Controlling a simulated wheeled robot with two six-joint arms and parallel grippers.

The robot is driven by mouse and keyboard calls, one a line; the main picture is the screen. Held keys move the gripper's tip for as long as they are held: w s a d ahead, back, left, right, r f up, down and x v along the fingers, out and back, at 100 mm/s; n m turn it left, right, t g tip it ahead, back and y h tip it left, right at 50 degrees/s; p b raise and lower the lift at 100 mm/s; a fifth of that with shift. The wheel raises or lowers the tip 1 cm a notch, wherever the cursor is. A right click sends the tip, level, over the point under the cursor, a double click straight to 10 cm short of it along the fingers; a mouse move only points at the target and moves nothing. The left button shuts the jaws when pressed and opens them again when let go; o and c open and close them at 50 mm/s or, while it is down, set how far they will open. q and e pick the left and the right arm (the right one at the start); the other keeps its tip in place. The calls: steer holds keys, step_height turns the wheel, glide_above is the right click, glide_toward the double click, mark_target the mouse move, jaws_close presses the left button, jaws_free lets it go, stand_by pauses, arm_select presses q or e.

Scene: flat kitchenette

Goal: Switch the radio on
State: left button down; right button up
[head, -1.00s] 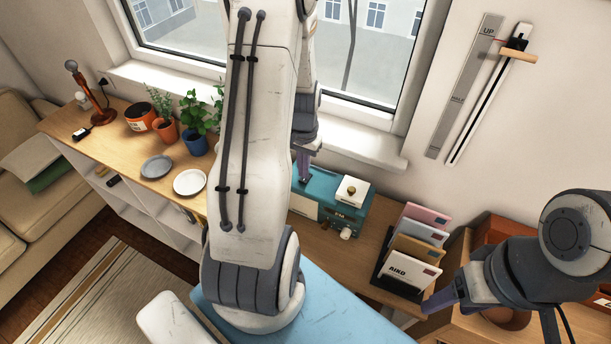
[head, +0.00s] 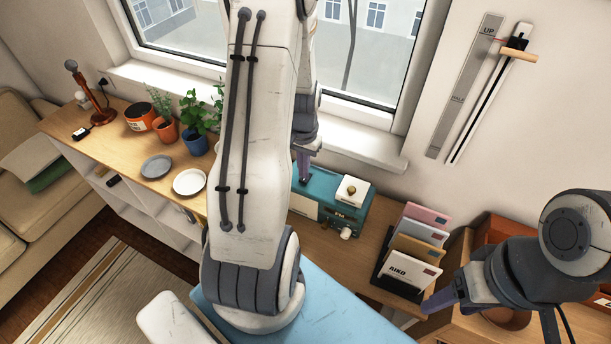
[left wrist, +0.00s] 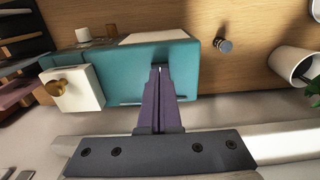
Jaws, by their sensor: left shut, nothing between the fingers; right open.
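The radio (head: 325,192) is a teal box on the wooden counter below the window, partly hidden by my left arm. A white block with a brass knob (head: 351,190) sits on its top, and a pale round knob (head: 345,233) is on its front. My left gripper (head: 304,180) is shut and empty, pointing down at the radio's top. In the left wrist view, its fingertips (left wrist: 160,70) meet or hover just over the teal radio (left wrist: 120,72), beside a small dark slot; contact cannot be told. My right gripper (head: 428,304) is open and empty, low at the right.
A letter rack (head: 386,268) with several envelopes stands right of the radio. Potted plants (head: 195,143), a grey plate (head: 157,167) and a white plate (head: 190,182) are to the left. A small metal cylinder (left wrist: 223,46) stands near the radio. A wall slider (head: 518,56) is at upper right.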

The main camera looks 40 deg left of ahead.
mark_target(304, 180)
arm_select(q)
steer(key=shift+f+b, duration=0.55)
steer(key=shift+f, duration=0.25)
stand_by(0.4)
step_height(304, 180, up, 7)
steer(key=p, duration=0.6)
steer(key=shift+r, duration=0.1)
stand_by(0.4)
